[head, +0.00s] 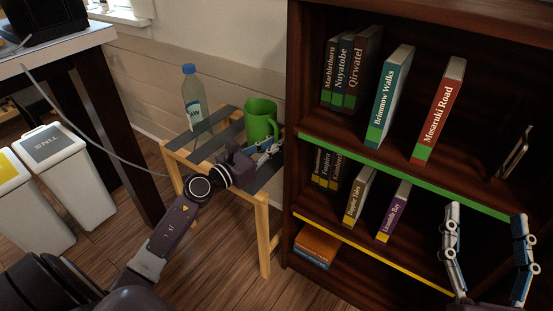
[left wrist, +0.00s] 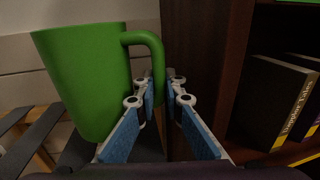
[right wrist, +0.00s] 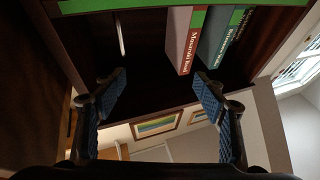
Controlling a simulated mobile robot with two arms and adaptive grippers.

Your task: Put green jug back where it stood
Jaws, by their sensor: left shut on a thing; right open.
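The green jug (head: 261,118) is upright at the small slatted wooden stand (head: 264,200), beside the bookcase. I cannot tell whether its base touches the slats. In the left wrist view the jug (left wrist: 85,80) fills the left side, with its handle (left wrist: 150,50) toward the fingers. My left gripper (head: 268,147) is shut on the jug's handle; it also shows in the left wrist view (left wrist: 163,92). My right gripper (head: 488,225) is open and empty in front of the bookcase's lower right; it also shows in the right wrist view (right wrist: 160,85).
A water bottle (head: 193,97) stands on the stand, left of the jug. The dark bookcase (head: 293,130) with several books is close on the right. A dark-legged table (head: 115,130) and white bins (head: 58,160) are at left. Floor (head: 225,270) is clear before the stand.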

